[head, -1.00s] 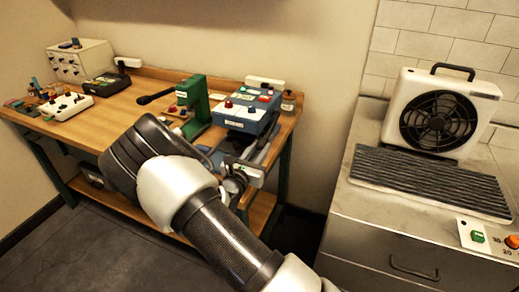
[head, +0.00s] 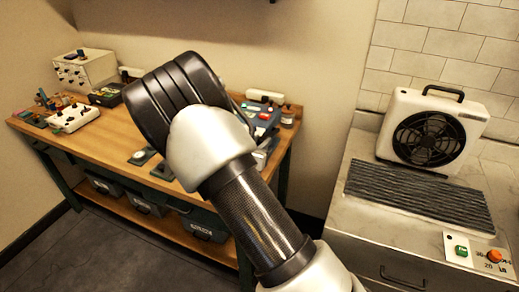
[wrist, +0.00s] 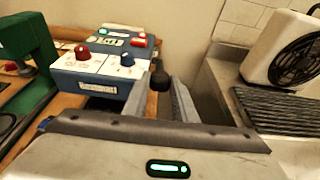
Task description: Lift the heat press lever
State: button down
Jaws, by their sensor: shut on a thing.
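My gripper (wrist: 160,90) shows in the wrist view, its grey fingers closed around a dark knob (wrist: 160,78), which appears to be the end of the heat press lever. Just beyond and to the left stands a blue box (wrist: 90,84) with a white top, a red knob and a blue knob. It seems to be the heat press body. The lever's shaft and pivot are hidden. In the head view my wrist hides the gripper and most of the blue box (head: 266,112).
A green press (wrist: 28,65) stands left of the blue box. The wooden table (head: 105,130) has small devices at its far left and bins below. At right, a metal counter (head: 350,205) holds a fan unit (head: 435,128) and a dark ribbed mat (head: 420,192).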

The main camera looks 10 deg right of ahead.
jog(key=shift+w+d+r, duration=0.2)
jog(key=shift+w+r, duration=0.15)
jog(key=shift+r, duration=0.45)
jog(key=shift+w+d+r, duration=0.2)
jog(key=shift+w+r, duration=0.1)
jog(key=shift+r, duration=0.45)
jog(key=shift+w+d+r, duration=0.2)
jog(key=shift+w+r, duration=0.15)
jog(key=shift+r, duration=0.45)
jog(key=c, duration=1.5)
grip_release()
jog(key=shift+o, duration=0.3)
jog(key=shift+s+f, duration=0.1)
jog(key=shift+f, duration=0.15)
jog(key=shift+s+a, duration=0.25)
jog(key=shift+s, duration=0.05)
jog(key=v, duration=1.6)
jog(key=shift+s+b, duration=0.3)
jog(key=shift+b, duration=0.1)
jog(key=shift+r, duration=0.1)
